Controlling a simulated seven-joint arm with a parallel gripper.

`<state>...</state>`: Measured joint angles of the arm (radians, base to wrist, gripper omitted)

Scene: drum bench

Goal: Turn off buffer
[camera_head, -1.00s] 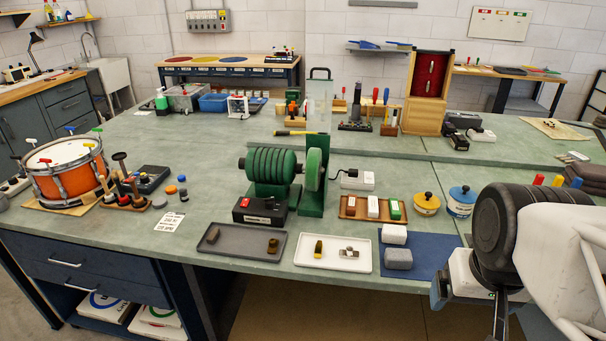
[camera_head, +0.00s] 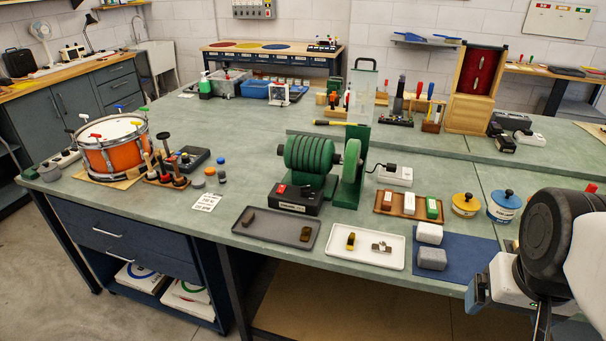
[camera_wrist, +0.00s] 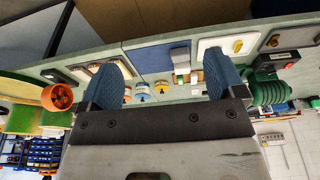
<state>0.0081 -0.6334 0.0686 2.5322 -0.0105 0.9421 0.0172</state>
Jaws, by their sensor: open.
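The buffer (camera_head: 308,158) stands mid-bench: a green ribbed motor body with a green wheel (camera_head: 351,160) on its right. A black switch box (camera_head: 296,199) with a small red switch (camera_head: 281,188) and a label sits at its front; the switch position is too small to tell. In the wrist view, the buffer (camera_wrist: 268,92) and its switch box (camera_wrist: 278,62) show at the right, beyond my right-hand finger. My gripper (camera_wrist: 162,80) is open and empty, its two blue fingers apart. In the head view my arm is at the lower right, well right of the buffer.
A grey tray (camera_head: 263,239) and a white tray (camera_head: 350,261) lie in front of the buffer. A wooden tray (camera_head: 384,211) of blocks, a yellow pot (camera_head: 465,206) and a blue pot (camera_head: 503,211) stand to its right. A cable runs to a white box (camera_head: 395,178). The drum (camera_head: 108,155) is at left.

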